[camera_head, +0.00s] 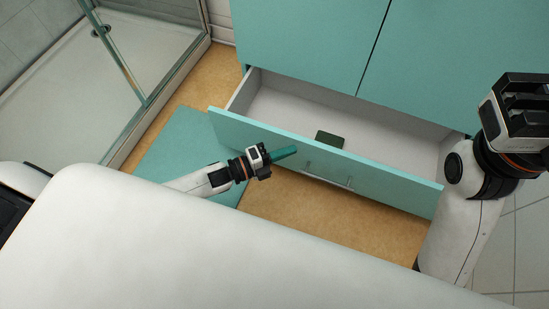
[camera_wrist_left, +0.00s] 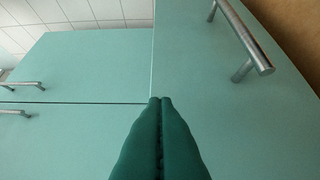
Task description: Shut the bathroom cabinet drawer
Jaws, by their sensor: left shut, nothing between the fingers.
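The cabinet drawer stands pulled out, its teal front (camera_head: 400,187) crossing the head view at a slant and its pale inside (camera_head: 375,125) showing. A metal handle (camera_head: 328,180) is on its front; it also shows large in the left wrist view (camera_wrist_left: 243,35). My left gripper (camera_head: 296,150) is shut and empty, its green fingertips at the outer side of the drawer front, just left of the handle. In the left wrist view the closed fingers (camera_wrist_left: 160,100) point at the teal panel; I cannot tell if they touch. My right gripper's body (camera_head: 520,105) is at the right; its fingertips are not visible.
A small dark green item (camera_head: 329,139) lies in the drawer near its front. Teal cabinet doors (camera_head: 300,40) rise above the drawer. A teal mat (camera_head: 180,145) lies on the tan floor (camera_head: 310,215) in front. A glass-sided shower tray (camera_head: 90,90) is at the left.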

